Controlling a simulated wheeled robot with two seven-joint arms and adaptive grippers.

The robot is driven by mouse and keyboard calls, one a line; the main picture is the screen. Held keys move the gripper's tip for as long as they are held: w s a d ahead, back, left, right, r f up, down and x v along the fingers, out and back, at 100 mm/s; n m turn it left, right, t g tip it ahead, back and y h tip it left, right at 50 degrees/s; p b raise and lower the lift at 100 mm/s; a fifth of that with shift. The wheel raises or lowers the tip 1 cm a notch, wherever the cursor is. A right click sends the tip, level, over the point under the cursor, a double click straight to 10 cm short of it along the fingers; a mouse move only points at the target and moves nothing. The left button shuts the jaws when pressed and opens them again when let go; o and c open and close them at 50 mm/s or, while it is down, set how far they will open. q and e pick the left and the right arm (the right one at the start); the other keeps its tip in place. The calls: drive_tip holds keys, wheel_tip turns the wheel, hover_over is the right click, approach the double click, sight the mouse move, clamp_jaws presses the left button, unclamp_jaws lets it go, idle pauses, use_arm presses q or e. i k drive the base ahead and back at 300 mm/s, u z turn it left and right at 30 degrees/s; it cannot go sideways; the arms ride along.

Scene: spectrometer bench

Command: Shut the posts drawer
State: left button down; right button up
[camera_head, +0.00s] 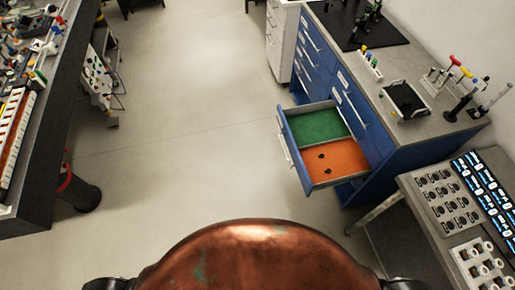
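The open drawer (288,157) sticks out to the left from a blue cabinet (397,165) on the right side. It has a blue front with a pale handle, and its inside has a green section and an orange section with two small dark items. I cannot read a label that names it as the posts drawer. Neither of my grippers shows in the head view.
The bench top (425,128) above the cabinet holds several posts and a black tray. A grey cart (405,184) with control panels stands at the lower right. A dark bench (45,150) is at the left. The floor (190,130) between is clear.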

sight(309, 131)
drive_tip(key=u, duration=0.3)
drive_tip(key=k, duration=0.6)
drive_tip(key=z, duration=0.6)
drive_tip(key=i, duration=0.65)
drive_tip(key=z, duration=0.55)
drive_tip(key=i, duration=0.75)
drive_tip(key=u, duration=0.2)
